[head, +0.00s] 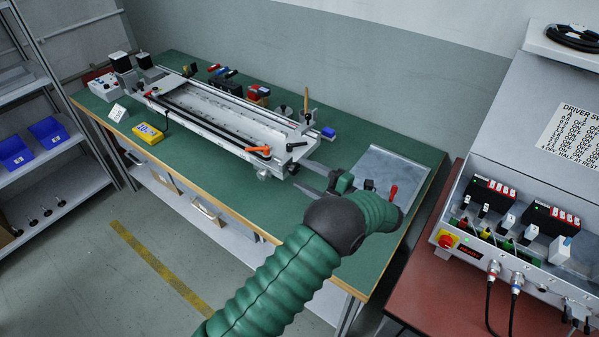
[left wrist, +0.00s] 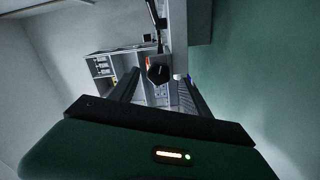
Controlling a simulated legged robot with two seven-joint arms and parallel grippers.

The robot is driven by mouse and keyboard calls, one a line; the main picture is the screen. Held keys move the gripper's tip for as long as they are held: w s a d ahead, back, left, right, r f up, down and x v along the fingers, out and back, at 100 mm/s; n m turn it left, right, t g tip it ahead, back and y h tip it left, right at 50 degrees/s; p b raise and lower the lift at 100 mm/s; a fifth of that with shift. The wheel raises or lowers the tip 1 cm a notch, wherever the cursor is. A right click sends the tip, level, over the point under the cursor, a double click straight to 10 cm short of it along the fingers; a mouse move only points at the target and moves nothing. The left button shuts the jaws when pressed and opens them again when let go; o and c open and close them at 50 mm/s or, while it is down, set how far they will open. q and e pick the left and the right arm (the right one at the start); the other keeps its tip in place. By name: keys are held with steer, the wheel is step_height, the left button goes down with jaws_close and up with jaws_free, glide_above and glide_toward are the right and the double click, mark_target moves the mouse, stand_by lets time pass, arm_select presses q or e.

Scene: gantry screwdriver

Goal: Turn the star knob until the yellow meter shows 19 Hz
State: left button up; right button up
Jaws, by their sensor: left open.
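The yellow meter (head: 149,133) lies on the green bench at the left, in front of the long grey rail fixture (head: 225,117). Its reading is too small to make out. A dark knob (head: 293,168), which looks like the star knob, is at the near right end of the fixture. In the left wrist view a dark faceted knob (left wrist: 159,73) shows between the two fingers. My left gripper (head: 300,173) is open, its fingers pointing left at that fixture end. I cannot tell whether the fingers touch the knob. My right gripper is not in view.
An orange lever (head: 257,150) and a black-tipped lever (head: 296,146) sit on the fixture's right end. A grey plate (head: 391,172) with a red-handled tool (head: 393,192) lies to the right. A control box (head: 515,240) stands farther right. The front bench strip is mostly clear.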

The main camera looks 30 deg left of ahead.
arm_select(q)
steer(key=d, duration=0.9)
steer(key=shift+s+d, duration=0.35)
steer(key=shift+d, duration=0.05)
